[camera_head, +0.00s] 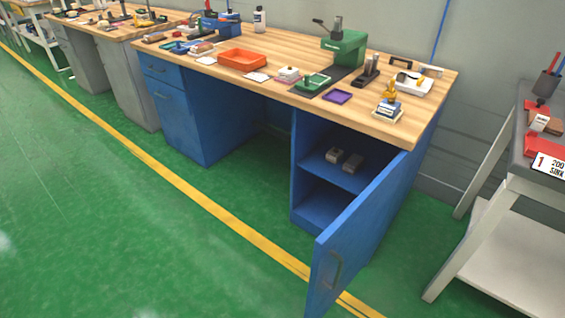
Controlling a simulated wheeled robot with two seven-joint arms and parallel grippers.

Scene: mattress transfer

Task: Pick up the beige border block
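Two small blocks lie on the blue shelf inside the open cabinet under the workbench. The left one (334,155) looks light grey-beige, and the right one (352,162) looks darker grey-brown. They are small and partly in shade, so I cannot tell for sure which is the beige border block. A beige-and-white item (289,74) also lies on the bench top, too small to identify. Neither of my grippers is in view.
The blue cabinet door (362,238) stands open toward the front right. The wooden bench top (300,98) holds an orange tray (242,60), a green press (345,47) and several small items. A grey cart (500,235) stands at right. The green floor (150,240) in front is clear.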

